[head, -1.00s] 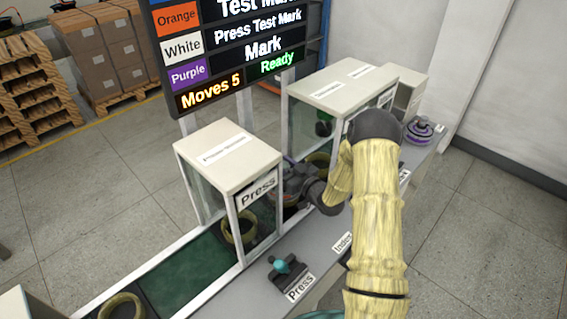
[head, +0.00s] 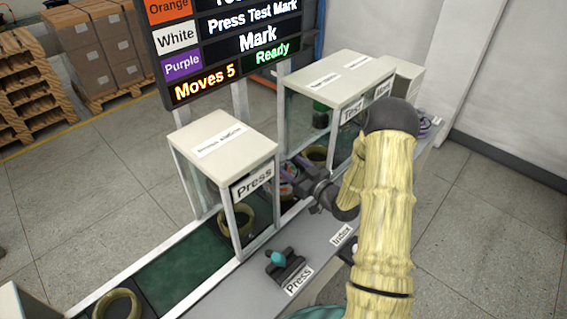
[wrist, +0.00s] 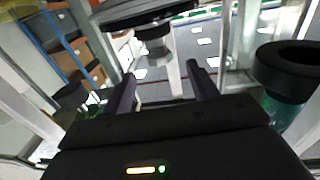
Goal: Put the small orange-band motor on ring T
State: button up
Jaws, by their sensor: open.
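My gripper (head: 291,178) is between the Press and Test stations, over the belt line. Its two dark fingers (wrist: 163,88) stand apart in the wrist view with nothing between them. A small part with an orange-red band (head: 286,190) shows beside the fingers and is partly hidden by them. It looks like the small orange-band motor. Gold rings lie in the Press station (head: 240,217), by the Test station (head: 317,154) and at the front left of the belt (head: 118,304). I see no letter T on any of them.
The Press cabinet (head: 222,143) and the Test and Mark cabinet (head: 338,80) flank my gripper closely. A teal-knobbed Press control (head: 280,259) sits on the front ledge. The display (head: 225,50) reads Moves 5, Ready.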

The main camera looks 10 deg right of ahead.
jog(key=b+v, duration=0.1)
jog(key=v, duration=0.5)
dwell(0.4)
jog(key=s+a+r+m+g+h, duration=0.3)
jog(key=s+g, duration=0.3)
jog(key=s, duration=0.4)
jog(key=s+a+r+m+g+h, duration=0.2)
jog(key=s+g+h, duration=0.3)
jog(key=s, duration=0.6)
jog(key=shift+a+r+m+g+h, duration=0.35)
jog(key=shift+a+m+g+h, duration=0.1)
jog(key=shift+g, duration=0.65)
